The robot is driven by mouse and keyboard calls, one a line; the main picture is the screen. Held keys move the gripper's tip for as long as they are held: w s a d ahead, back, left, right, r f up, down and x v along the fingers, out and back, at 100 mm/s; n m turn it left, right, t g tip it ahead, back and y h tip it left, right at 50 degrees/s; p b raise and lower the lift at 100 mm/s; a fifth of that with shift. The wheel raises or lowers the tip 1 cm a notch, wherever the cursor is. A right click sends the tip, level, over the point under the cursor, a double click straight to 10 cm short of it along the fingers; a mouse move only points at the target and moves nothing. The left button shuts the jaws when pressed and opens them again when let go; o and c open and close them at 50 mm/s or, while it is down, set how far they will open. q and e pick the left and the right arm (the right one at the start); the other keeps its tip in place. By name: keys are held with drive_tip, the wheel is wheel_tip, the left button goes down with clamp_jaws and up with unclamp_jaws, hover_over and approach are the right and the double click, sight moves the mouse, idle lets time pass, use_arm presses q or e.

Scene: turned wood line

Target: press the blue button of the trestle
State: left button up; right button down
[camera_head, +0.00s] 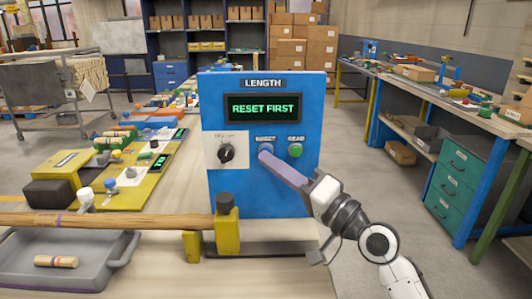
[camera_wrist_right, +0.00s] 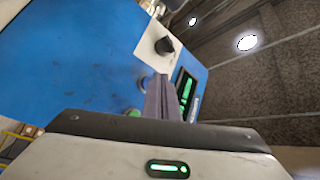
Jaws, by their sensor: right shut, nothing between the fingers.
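The blue trestle panel (camera_head: 262,190) stands upright in the middle of the head view, headed LENGTH, with a display (camera_head: 262,108) reading RESET FIRST. The blue button (camera_head: 265,148) is under the left button label, left of a green button (camera_head: 296,150) marked READ. My right gripper (camera_head: 267,155) is shut and empty, its fingertips at the blue button and partly covering it. Whether they touch or press it cannot be told. In the right wrist view the shut fingers (camera_wrist_right: 161,98) point at the panel beside the green button (camera_wrist_right: 133,112). My left gripper is not in view.
A black knob (camera_head: 226,153) is left of the buttons. A wooden rod (camera_head: 130,221) lies across the front left, reaching a yellow support (camera_head: 228,232). A grey tray (camera_head: 40,276) holds a short wood piece. A workbench (camera_head: 455,105) stands at right.

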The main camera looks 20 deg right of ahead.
drive_tip(key=shift+w+d, duration=0.1)
drive_tip(key=shift+w, duration=0.25)
drive_tip(key=shift+w+d, duration=0.1)
drive_tip(key=shift+w, duration=0.25)
idle(0.5)
drive_tip(key=shift+s, duration=0.15)
drive_tip(key=shift+s+a, duration=0.2)
drive_tip(key=shift+s, duration=0.4)
drive_tip(key=s+p, duration=0.1)
drive_tip(key=s, duration=0.1)
drive_tip(key=s+a+p, duration=0.1)
drive_tip(key=s, duration=0.2)
drive_tip(key=shift+a, duration=0.2)
idle(0.9)
